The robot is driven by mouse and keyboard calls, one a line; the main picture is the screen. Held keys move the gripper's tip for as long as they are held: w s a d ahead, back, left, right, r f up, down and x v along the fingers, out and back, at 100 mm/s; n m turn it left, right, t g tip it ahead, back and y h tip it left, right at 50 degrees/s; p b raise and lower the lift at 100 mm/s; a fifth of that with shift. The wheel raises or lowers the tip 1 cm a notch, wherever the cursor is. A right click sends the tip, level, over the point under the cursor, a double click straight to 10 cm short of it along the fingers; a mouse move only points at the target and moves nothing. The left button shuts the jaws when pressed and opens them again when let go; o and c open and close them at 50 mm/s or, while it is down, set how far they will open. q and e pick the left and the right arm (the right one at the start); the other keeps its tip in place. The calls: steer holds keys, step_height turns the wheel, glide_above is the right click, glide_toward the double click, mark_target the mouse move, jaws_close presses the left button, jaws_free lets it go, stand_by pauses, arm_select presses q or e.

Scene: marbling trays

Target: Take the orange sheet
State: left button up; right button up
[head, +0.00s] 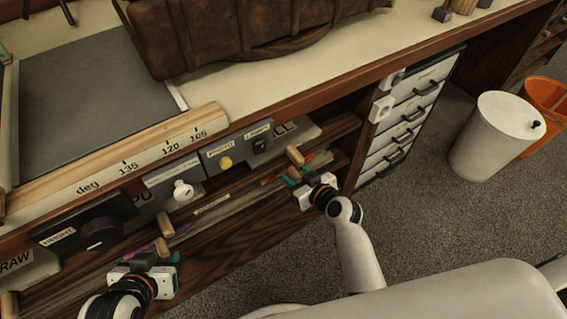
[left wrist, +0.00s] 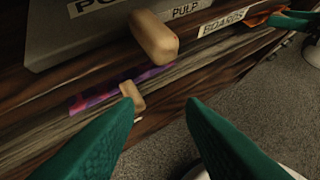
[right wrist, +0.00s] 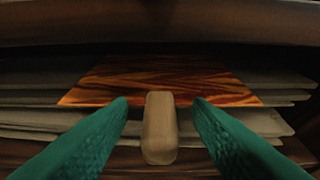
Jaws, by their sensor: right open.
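The orange sheet with dark marbled streaks lies flat on a shelf under the counter; it shows in the right wrist view (right wrist: 160,72) and as a thin orange edge in the head view (head: 271,180). My right gripper (head: 306,184) is at the shelf front by this sheet. Its green fingers are apart (right wrist: 160,105), with the sheet beyond them and a wooden peg (right wrist: 160,128) showing between them. My left gripper (head: 150,258) is open and empty at the shelf further left, before a purple sheet (left wrist: 118,89).
Grey boards (right wrist: 285,80) are stacked around the orange sheet. Wooden pegs (left wrist: 155,37) stick out along the shelf front. A white drawer unit (head: 408,120) stands to the right, with a white bin (head: 493,135) and an orange bin (head: 548,98) beyond. The carpet in front is free.

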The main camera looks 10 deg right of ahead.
steer(key=shift+c, duration=0.5)
jaws_close()
